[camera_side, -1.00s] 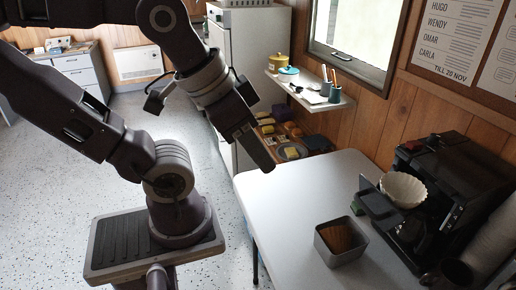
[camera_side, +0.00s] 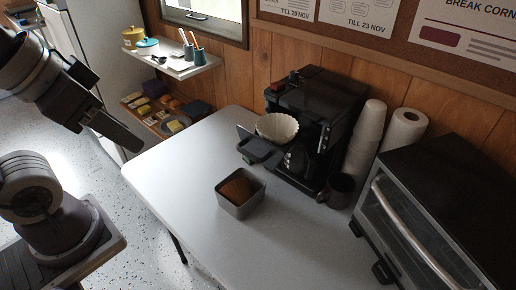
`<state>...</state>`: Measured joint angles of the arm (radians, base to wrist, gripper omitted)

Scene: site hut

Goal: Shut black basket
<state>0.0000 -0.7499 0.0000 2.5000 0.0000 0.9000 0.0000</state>
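The black coffee maker (camera_side: 318,112) stands on the table against the wooden wall. Its black basket (camera_side: 261,152) sticks out at the machine's front left, so it stands open. A white fluted paper filter (camera_side: 278,127) sits at the basket and covers part of it. My gripper (camera_side: 136,146) is at the left, above the floor by the table's left edge, well apart from the basket. It is seen side-on, so its finger gap does not show. No held thing is visible.
A grey square bin (camera_side: 241,203) with brown contents stands in front of the coffee maker. A dark mug (camera_side: 337,190), stacked white cups (camera_side: 364,140), a paper roll (camera_side: 403,130) and a toaster oven (camera_side: 440,215) are to the right. The table's left part (camera_side: 180,170) is clear.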

